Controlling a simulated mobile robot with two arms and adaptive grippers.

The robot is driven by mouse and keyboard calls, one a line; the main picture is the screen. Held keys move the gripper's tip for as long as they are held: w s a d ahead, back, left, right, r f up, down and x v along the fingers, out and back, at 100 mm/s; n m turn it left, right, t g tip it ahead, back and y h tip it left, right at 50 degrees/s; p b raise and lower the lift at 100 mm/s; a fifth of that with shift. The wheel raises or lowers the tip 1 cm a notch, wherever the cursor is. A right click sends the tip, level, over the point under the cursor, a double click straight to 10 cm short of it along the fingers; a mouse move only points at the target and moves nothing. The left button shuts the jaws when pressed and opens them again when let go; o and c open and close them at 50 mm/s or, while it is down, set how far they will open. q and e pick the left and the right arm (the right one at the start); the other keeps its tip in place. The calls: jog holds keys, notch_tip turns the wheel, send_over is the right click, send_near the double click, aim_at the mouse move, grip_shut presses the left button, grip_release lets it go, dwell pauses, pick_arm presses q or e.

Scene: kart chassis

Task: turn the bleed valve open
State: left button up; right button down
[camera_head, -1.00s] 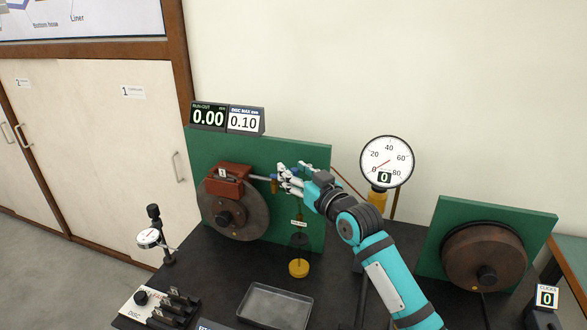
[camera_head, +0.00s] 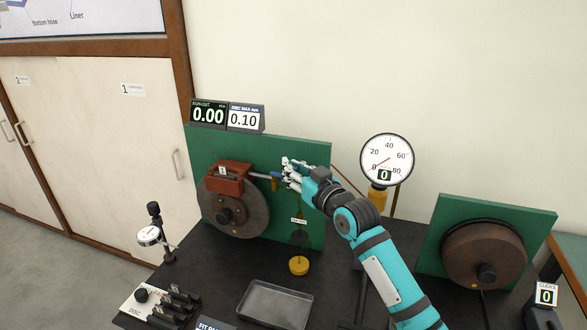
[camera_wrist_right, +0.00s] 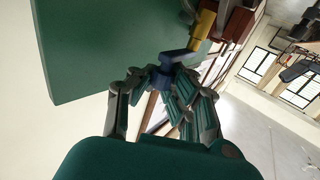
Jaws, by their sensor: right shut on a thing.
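The bleed valve has a blue handle (camera_wrist_right: 172,72) and a yellow body (camera_wrist_right: 203,25), seen in the right wrist view. In the head view the valve (camera_head: 274,183) sits at the right end of a grey rod beside the red-brown caliper (camera_head: 229,177). My right gripper (camera_head: 287,176) reaches it from the right. In the wrist view the fingers of my right gripper (camera_wrist_right: 160,78) are shut on the blue handle. They partly hide the handle in the head view. My left gripper is not in view.
A green panel (camera_head: 315,215) stands behind the caliper and disc (camera_head: 240,222). The round gauge (camera_head: 387,158) reads 0. A grey tray (camera_head: 245,315) and a yellow-capped item (camera_head: 299,266) are below. A dial indicator (camera_head: 149,236) stands at left.

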jog(key=shift+f+y+b, duration=0.1)
jog(key=shift+y+b, duration=0.2)
jog(key=shift+b, duration=0.3)
jog(key=shift+a, duration=0.15)
jog(key=shift+w, duration=0.15)
dwell(0.5)
jog(key=c, duration=1.2)
grip_release()
jog(key=shift+d, duration=0.4)
jog(key=shift+a, duration=0.25)
jog(key=v, duration=1.2)
jog(key=shift+r, duration=0.25)
